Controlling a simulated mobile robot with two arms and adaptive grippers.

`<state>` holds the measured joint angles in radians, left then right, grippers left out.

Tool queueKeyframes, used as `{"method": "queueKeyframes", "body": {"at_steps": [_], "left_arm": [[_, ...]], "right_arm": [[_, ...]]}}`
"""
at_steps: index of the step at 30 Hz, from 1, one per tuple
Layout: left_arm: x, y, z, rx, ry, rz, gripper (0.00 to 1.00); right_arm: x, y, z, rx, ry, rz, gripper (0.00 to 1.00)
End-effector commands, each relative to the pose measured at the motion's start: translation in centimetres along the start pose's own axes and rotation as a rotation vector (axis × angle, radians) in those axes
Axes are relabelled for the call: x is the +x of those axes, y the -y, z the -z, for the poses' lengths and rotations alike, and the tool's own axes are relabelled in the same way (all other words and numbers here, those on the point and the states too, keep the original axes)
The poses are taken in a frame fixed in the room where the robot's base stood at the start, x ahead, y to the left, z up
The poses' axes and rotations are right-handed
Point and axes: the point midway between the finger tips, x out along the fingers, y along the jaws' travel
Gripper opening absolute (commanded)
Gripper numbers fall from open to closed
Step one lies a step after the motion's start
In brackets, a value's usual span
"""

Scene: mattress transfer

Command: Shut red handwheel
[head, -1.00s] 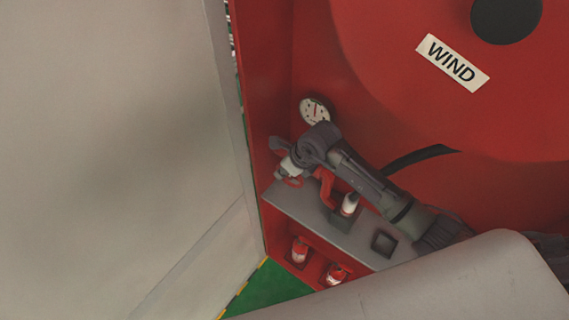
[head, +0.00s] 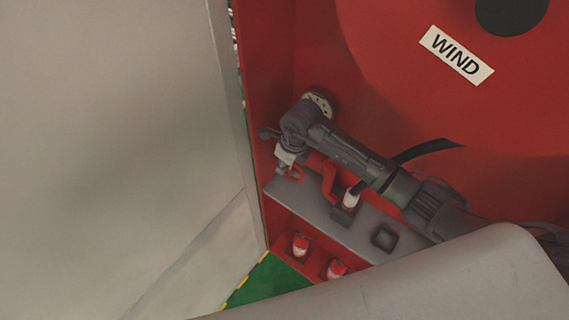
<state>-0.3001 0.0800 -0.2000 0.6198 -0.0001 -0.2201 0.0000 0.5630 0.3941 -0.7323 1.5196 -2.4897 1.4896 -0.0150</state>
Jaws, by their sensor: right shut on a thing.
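My right gripper (head: 284,170) comes from the lower right and points down at the handwheel's left side. It is shut on the handwheel's rim, though the fingers are small and the contact is hard to see. Much of the wheel is hidden by the gripper. My left gripper is not in view.
A grey shelf (head: 310,203) holds a white and red bottle (head: 350,199). Two more red and white bottles (head: 300,245) stand below it. My right wrist partly covers a round gauge (head: 323,102). A large red reel (head: 430,120) labelled WIND fills the right; a pale panel (head: 110,150) stands left.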

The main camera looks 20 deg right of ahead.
Motion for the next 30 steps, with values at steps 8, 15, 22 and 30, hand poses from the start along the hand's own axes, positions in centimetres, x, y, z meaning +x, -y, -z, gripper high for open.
{"method": "queueKeyframes", "body": {"at_steps": [8, 15, 22, 30], "left_arm": [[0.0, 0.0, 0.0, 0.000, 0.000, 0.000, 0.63], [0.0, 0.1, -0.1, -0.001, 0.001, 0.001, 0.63], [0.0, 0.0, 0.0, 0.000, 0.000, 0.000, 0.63], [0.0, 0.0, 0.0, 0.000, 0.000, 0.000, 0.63]], "right_arm": [[0.0, 0.0, 0.0, 0.000, 0.001, 0.000, 0.42], [-0.2, 0.0, 0.0, 0.000, 0.002, 0.000, 0.42], [-3.6, 0.1, 0.0, -0.002, 0.004, 0.004, 0.42], [-9.2, 0.1, 0.0, -0.001, 0.003, 0.004, 0.42]]}}
